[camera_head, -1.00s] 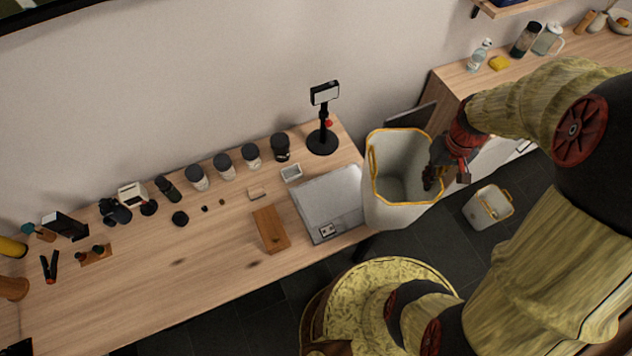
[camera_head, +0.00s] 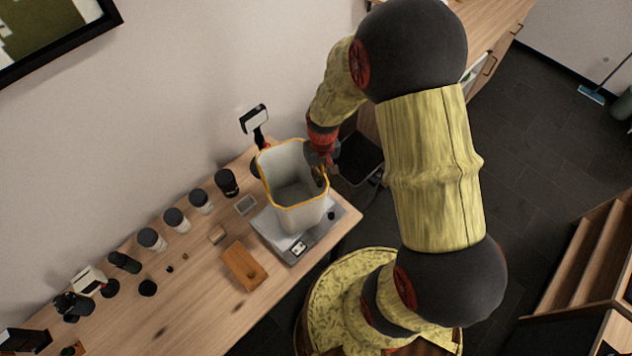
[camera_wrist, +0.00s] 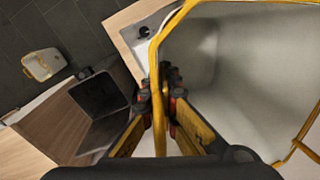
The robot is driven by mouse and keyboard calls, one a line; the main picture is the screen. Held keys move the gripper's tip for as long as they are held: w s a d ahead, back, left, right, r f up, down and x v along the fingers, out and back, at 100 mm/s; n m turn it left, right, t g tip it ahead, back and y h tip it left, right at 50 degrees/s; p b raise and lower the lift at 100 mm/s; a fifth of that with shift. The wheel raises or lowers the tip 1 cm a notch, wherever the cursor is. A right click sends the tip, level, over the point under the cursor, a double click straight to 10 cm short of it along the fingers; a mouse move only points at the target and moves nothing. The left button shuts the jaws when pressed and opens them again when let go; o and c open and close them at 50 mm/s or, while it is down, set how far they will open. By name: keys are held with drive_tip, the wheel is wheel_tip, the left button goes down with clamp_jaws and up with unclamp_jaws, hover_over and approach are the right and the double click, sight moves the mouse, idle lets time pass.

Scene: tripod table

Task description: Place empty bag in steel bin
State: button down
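A large white bag (camera_head: 292,208) with a yellow rim is open at the top and looks empty inside. It is upright over the silver plate at the table's right end; I cannot tell if it touches the plate. My gripper (camera_head: 319,174) is at the bag's right rim. In the wrist view, the fingers (camera_wrist: 162,88) are closed on the yellow-edged rim of the bag (camera_wrist: 215,60). A dark open bin (camera_head: 361,156) stands just past the table's end, right of my gripper, partly hidden by my arm. The bin (camera_wrist: 103,105) also shows left of my fingers in the wrist view.
The silver plate (camera_head: 273,232) lies on the wooden table (camera_head: 200,318). A wooden block (camera_head: 243,265), several dark-lidded jars (camera_head: 176,220) and a display stand (camera_head: 254,120) are near. A smaller white bag (camera_wrist: 43,64) stands on the floor.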

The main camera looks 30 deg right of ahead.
drive_tip(key=shift+w+a+f, duration=0.1)
drive_tip(key=shift+a+f, duration=0.15)
drive_tip(key=shift+f, duration=0.15)
drive_tip(key=shift+w+a+f, duration=0.1)
drive_tip(key=shift+f, duration=0.8)
drive_tip(key=shift+w+a+f, duration=0.1)
drive_tip(key=shift+f, duration=0.85)
drive_tip(key=shift+f, duration=0.15)
drive_tip(key=c, duration=2.1)
unclamp_jaws()
drive_tip(key=shift+o, duration=0.3)
